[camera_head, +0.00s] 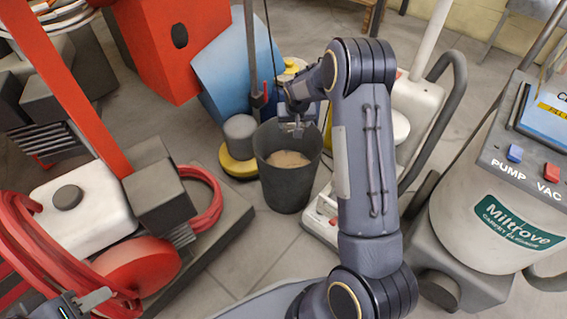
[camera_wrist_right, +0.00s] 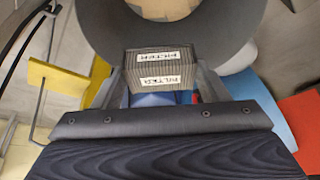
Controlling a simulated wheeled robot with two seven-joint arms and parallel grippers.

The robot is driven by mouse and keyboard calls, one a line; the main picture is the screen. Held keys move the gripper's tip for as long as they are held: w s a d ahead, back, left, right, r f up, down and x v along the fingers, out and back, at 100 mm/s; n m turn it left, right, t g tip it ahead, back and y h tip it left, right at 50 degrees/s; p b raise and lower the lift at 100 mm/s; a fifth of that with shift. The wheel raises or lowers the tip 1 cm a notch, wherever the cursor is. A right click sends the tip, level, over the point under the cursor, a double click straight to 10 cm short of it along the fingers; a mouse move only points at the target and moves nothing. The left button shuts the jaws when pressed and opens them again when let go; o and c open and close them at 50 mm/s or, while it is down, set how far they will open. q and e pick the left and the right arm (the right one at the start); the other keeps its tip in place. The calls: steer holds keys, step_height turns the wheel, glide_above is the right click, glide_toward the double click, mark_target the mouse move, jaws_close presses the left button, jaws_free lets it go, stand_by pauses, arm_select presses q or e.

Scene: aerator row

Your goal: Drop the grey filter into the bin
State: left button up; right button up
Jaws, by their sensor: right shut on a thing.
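The dark grey bin (camera_head: 287,190) stands on the floor at the middle of the head view, open at the top with tan material inside. My right gripper (camera_head: 297,128) is over the bin's far rim, reaching in from the right. In the right wrist view it is shut on the grey filter (camera_wrist_right: 161,70), a ribbed block with white "FILTER" labels. Beyond the filter there shows the bin wall and opening (camera_wrist_right: 245,30). I cannot make out the filter clearly in the head view. My left gripper (camera_head: 88,303) is at the lower left corner, far from the bin, partly cut off.
A red-hosed machine (camera_head: 90,215) on a dark base stands left of the bin. A yellow-based grey canister (camera_head: 239,140) and a blue panel (camera_head: 225,75) are behind it. A white upright machine stands right of it, then a Miltrove carpet cleaner (camera_head: 490,215). Floor in front is partly clear.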

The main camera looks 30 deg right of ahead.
step_height(320, 180, down, 6)
steer(key=b, duration=0.4)
steer(key=o, duration=1)
steer(key=shift+o, duration=0.2)
steer(key=p+v, duration=0.3)
steer(key=v, duration=0.5)
